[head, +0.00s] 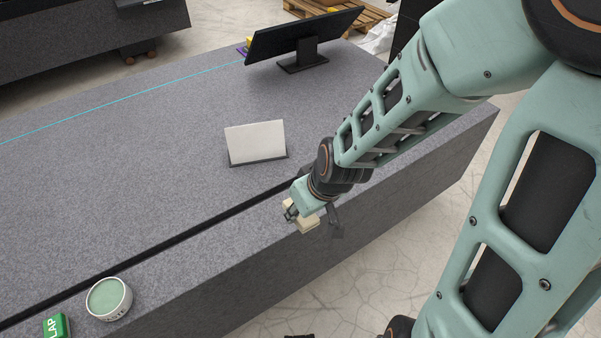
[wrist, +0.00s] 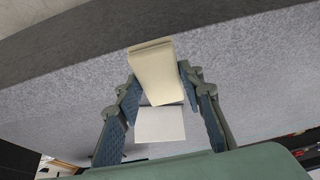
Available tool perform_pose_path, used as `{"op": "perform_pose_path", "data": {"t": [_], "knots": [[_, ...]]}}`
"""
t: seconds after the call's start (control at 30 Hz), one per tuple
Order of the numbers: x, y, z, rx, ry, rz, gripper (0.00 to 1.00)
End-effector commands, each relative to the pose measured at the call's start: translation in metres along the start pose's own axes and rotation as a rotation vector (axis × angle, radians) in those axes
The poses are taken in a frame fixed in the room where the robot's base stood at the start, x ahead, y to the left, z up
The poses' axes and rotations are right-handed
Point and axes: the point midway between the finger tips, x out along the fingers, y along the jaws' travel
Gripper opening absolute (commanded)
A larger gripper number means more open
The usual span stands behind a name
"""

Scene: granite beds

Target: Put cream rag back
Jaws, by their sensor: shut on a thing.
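The cream rag (head: 305,224) is a small folded pad near the front edge of the granite bed (head: 180,130). My gripper (head: 293,213) is shut on it. In the wrist view the rag (wrist: 155,72) sits between the two fingertips (wrist: 160,82) and sticks out past them toward the granite edge. Whether the rag touches the granite cannot be told. The gripper and wrist hide part of the rag in the head view.
A white card on a dark stand (head: 256,142) stands behind my gripper. A dark slot runs along the bed. A tin of green paste (head: 108,297) and a green box (head: 57,326) sit at the front left. A monitor (head: 300,38) stands at the back.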

Motion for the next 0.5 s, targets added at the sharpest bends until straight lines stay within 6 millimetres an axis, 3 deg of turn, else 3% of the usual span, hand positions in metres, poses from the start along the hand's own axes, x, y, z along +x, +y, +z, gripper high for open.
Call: {"op": "perform_pose_path", "data": {"t": [0.17, 0.5], "knots": [[0.007, 0.003, -0.005, -0.007, -0.006, 0.000, 0.16], [0.062, 0.036, -0.040, -0.003, -0.002, 0.004, 0.16]]}}
